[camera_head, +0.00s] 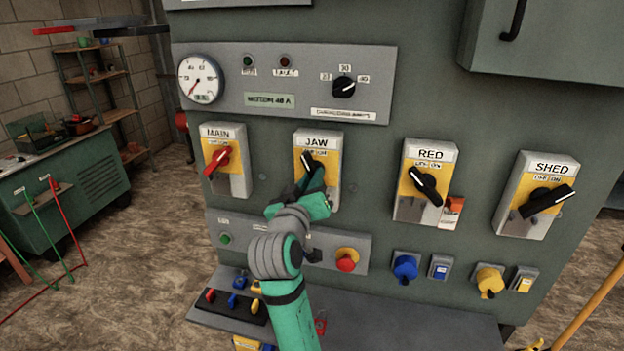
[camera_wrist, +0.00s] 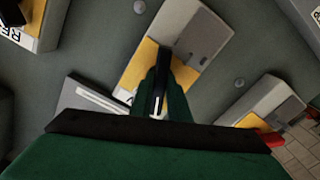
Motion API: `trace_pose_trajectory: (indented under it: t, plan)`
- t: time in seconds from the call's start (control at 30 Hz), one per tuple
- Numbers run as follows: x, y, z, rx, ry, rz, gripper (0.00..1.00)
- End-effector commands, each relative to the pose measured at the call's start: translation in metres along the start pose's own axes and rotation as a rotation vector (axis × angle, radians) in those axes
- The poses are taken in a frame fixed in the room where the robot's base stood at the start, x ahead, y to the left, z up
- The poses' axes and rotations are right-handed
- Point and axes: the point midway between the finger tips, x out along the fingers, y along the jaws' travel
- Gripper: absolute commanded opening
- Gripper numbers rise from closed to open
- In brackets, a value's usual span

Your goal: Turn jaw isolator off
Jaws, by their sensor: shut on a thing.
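The jaw isolator (camera_head: 332,143) is a grey box with a yellow plate and a "JAW" label, in the middle of the panel in the head view. Its black handle (camera_head: 308,163) tilts with its top end to the upper left. My gripper (camera_head: 314,180) is at the handle, shut on it, and hides its lower part. In the wrist view the same box (camera_wrist: 205,35) lies at an angle, and the dark handle (camera_wrist: 160,92) sits between the fingertips of my gripper (camera_wrist: 158,90). The handle's label positions are mostly hidden.
Left of it is the MAIN isolator (camera_head: 238,180) with a red handle. To the right are the RED isolator (camera_head: 402,207) with a red tag and the SHED isolator (camera_head: 508,215). A red push button (camera_head: 346,263) sits below. A ledge (camera_head: 430,330) with padlocks runs along the bottom.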

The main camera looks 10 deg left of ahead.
Motion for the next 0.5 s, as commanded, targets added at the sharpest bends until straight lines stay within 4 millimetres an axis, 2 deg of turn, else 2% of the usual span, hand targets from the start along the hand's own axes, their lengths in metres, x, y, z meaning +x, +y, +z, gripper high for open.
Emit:
trace_pose_trajectory:
  t: [0.2, 0.5]
  plan:
    - [0.0000, 0.0006, 0.0008, -0.168, -0.002, 0.000, 0.00]
    - [-0.0001, 0.0008, 0.0004, -0.312, -0.002, -0.001, 0.00]
